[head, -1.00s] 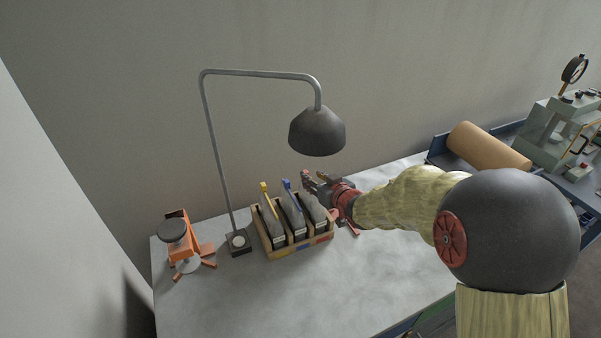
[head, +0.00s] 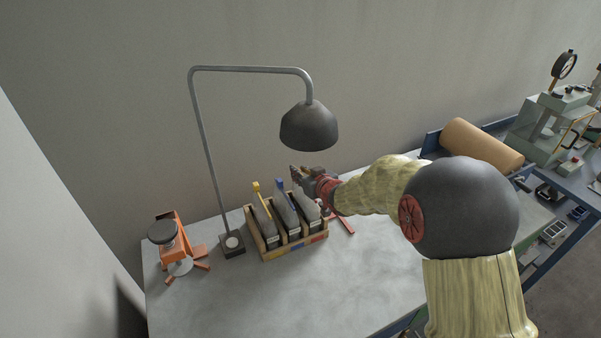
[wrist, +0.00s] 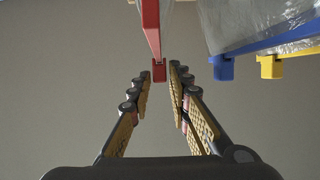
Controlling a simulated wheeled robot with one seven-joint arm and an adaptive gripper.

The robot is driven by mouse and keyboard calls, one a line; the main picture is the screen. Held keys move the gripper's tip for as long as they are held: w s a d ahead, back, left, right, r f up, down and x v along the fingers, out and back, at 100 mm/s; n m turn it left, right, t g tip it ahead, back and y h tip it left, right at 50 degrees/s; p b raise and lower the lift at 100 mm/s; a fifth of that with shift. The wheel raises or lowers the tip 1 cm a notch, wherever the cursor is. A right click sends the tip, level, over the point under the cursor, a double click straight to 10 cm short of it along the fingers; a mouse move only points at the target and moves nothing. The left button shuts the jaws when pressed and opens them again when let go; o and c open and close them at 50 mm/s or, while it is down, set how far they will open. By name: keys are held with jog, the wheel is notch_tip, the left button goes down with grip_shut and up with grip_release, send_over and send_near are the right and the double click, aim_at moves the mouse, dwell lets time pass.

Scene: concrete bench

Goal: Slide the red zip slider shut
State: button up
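The red zip slider (wrist: 158,73) sits at the end of a red bar (wrist: 151,30) that runs down from the top of the wrist view. My gripper (wrist: 160,78) is open, with a narrow gap between its fingers. The slider end lies in line with that gap, between or just past the fingertips; no contact is visible. In the head view my gripper (head: 297,172) is above the right end of a wooden rack (head: 285,250) of bags. It hides the red slider there.
Blue (wrist: 222,68) and yellow (wrist: 270,67) bar ends hang to the right in the wrist view, beside clear bags. A lamp shade (head: 309,127) hangs above the rack. An orange stand (head: 174,240) is at left. The bench front (head: 300,300) is clear.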

grip_shut()
dwell(0.5)
jog(key=s+d+p, duration=0.2)
jog(key=s+d, duration=0.2)
jog(key=s, duration=0.6)
jog(key=shift+s+d, duration=0.2)
jog(key=shift+o, duration=2)
grip_release()
